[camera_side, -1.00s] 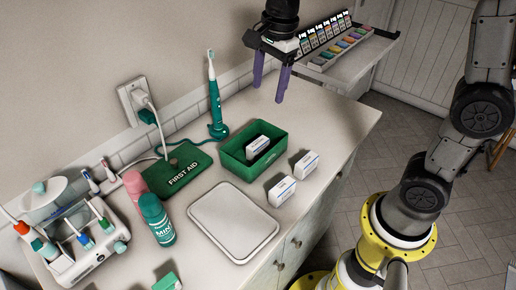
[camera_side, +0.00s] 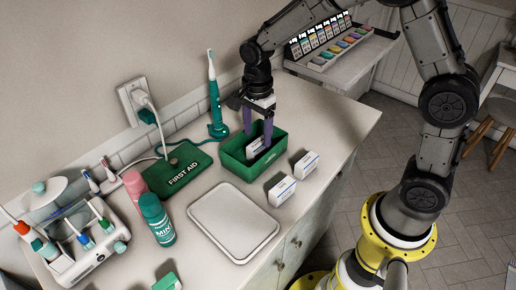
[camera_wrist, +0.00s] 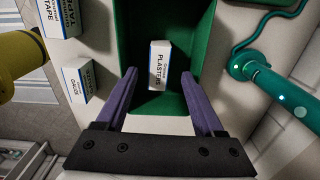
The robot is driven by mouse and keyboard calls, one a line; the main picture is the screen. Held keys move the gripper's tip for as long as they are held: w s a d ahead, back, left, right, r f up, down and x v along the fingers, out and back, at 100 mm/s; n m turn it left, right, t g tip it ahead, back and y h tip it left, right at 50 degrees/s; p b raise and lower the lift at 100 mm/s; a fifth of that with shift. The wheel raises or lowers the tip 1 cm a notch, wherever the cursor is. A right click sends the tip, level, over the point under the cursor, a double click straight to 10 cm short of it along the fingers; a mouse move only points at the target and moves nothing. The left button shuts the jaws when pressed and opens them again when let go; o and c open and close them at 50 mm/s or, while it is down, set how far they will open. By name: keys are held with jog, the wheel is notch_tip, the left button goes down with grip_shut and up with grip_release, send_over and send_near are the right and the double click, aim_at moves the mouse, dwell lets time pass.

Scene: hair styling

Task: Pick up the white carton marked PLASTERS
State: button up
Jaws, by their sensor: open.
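The white carton marked PLASTERS (camera_wrist: 159,66) lies inside the green open box (camera_wrist: 188,22), label readable in the wrist view. In the side view the carton (camera_side: 256,146) is partly hidden by my fingers. My gripper (camera_side: 257,130) points down into the green box (camera_side: 236,168), its purple fingers on either side of the carton. In the wrist view the open gripper (camera_wrist: 165,76) has its fingertips apart, with a gap between each finger and the carton. Nothing is held.
Two white cartons, GAUZE (camera_wrist: 76,80) and TAPE (camera_wrist: 62,20), stand outside the box. In the side view are a green FIRST AID lid (camera_side: 179,168), a teal toothbrush (camera_side: 216,100) close behind the box, a white tray (camera_side: 233,222) and spray cans (camera_side: 156,218).

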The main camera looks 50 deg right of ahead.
aim_at(258, 143)
notch_tip(258, 143, down, 5)
jog(key=shift+s, duration=0.1)
jog(key=shift+c, duration=0.2)
grip_shut()
